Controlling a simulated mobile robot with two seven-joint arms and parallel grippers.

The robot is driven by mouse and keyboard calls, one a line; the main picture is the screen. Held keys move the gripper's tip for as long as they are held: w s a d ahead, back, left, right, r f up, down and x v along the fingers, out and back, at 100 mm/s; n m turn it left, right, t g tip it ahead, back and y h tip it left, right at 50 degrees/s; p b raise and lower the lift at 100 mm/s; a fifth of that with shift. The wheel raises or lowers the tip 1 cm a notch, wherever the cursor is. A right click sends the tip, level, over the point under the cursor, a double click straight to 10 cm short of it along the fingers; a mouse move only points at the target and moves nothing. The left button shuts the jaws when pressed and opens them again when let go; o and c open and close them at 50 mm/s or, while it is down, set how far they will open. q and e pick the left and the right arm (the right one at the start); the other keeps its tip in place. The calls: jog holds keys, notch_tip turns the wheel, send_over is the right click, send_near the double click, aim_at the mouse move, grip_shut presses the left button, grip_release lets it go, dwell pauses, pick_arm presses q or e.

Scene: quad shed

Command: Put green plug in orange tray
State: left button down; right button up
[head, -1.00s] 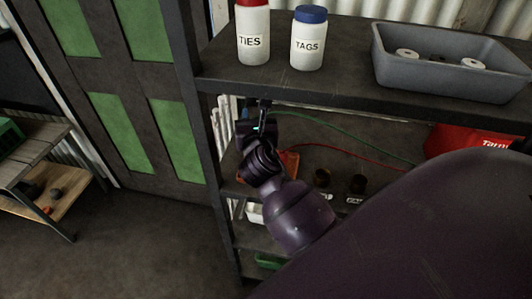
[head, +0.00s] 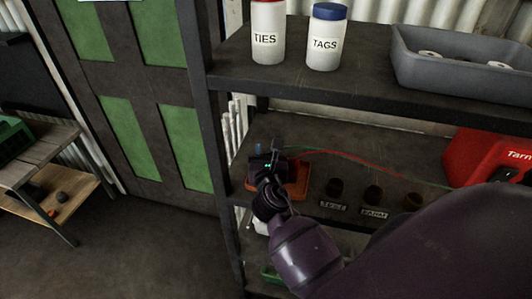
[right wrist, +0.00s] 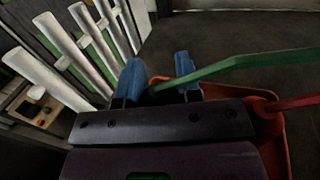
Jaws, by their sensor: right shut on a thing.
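My right gripper (head: 267,150) is at the left end of the middle shelf, over the orange tray (head: 299,188) and hiding much of it. In the right wrist view its blue fingertips (right wrist: 158,74) are shut on the green plug, which is mostly hidden between them. The plug's green cable (right wrist: 235,66) runs off to the right. The orange tray (right wrist: 277,150) shows below and behind the fingers. I cannot tell whether the plug touches the tray. My left gripper is not in view.
A red cable (right wrist: 290,103) crosses the tray's right side. Labelled dark cups (head: 372,194) and a red machine (head: 480,155) stand to the right. White upright slats (right wrist: 75,45) are left of the gripper. The upper shelf (head: 300,85) overhangs, holding bottles and a grey bin (head: 460,70).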

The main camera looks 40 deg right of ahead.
jog(key=shift+f, duration=0.15)
jog(key=o, duration=0.9)
jog(key=shift+c, duration=0.2)
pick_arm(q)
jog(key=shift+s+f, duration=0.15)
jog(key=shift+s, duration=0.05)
pick_arm(e)
jog(key=shift+o, duration=0.4)
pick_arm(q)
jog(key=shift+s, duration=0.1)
pick_arm(e)
jog(key=shift+s, duration=0.15)
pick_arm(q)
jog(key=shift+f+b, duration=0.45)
pick_arm(e)
jog(key=v, duration=1.1)
jog(key=shift+s+a, duration=0.3)
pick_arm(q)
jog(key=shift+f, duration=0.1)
